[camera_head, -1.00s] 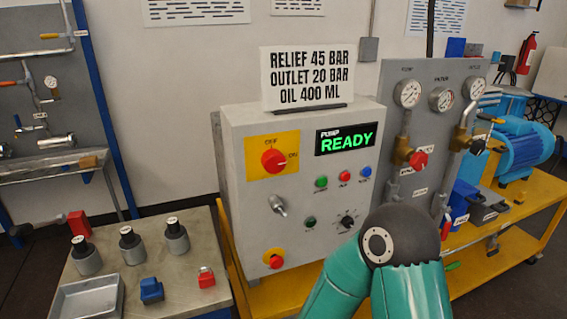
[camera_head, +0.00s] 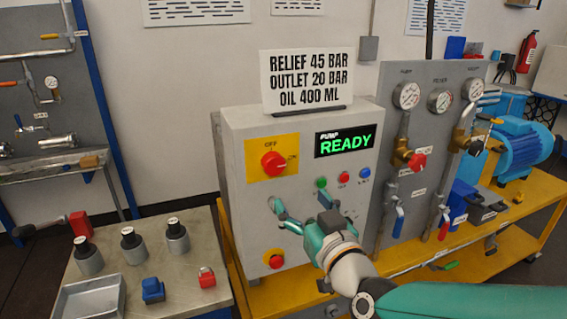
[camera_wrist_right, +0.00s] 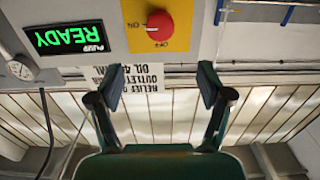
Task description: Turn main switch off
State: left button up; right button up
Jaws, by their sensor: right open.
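The main switch (camera_head: 273,163) is a red knob on a yellow plate at the upper left of the grey control box (camera_head: 235,215). The plate is marked OFF at the top and ON at the right. In the right wrist view the red knob (camera_wrist_right: 159,26) shows upside down at the top, beyond the fingertips. My right gripper (camera_head: 299,207) is open and empty in front of the lower part of the box, below the switch and apart from it. Its open fingers (camera_wrist_right: 162,88) also show in the right wrist view. My left gripper is out of view.
The lit display (camera_head: 346,141) reads READY. Small buttons (camera_head: 343,177) and a red stop button (camera_head: 274,259) share the panel. A gauge board (camera_head: 432,120) stands at the right. A bench (camera_head: 205,258) with pots and blocks stands at the left.

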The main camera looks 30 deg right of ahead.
aim_at(276, 167)
jog(key=p+x, duration=0.3)
jog(key=x, duration=1.1)
jog(key=shift+w+d+f, duration=0.1)
jog(key=shift+w+d, duration=0.1)
jog(key=shift+w, duration=0.05)
